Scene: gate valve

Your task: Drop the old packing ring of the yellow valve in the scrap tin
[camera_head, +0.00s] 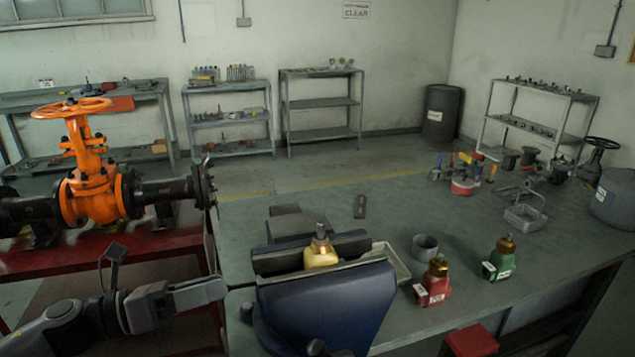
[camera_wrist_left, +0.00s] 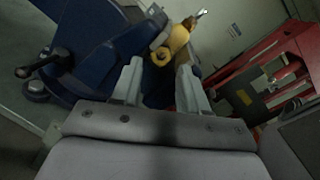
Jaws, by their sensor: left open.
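The yellow valve (camera_head: 320,255) is clamped upright in the jaws of the blue vise (camera_head: 325,305). It also shows in the wrist view (camera_wrist_left: 176,42), beyond my fingertips, with a round yellow flange facing the camera. I cannot make out the old packing ring in either view. My left gripper (camera_head: 226,289) is left of the vise, apart from the valve; in the wrist view its fingers (camera_wrist_left: 160,88) are spread with nothing between them. A small open grey round tin (camera_head: 425,247), perhaps the scrap tin, stands on the bench right of the vise. My right gripper is out of view.
A large orange valve (camera_head: 92,185) on a red stand is at left. The bench behind the vise is mostly clear.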

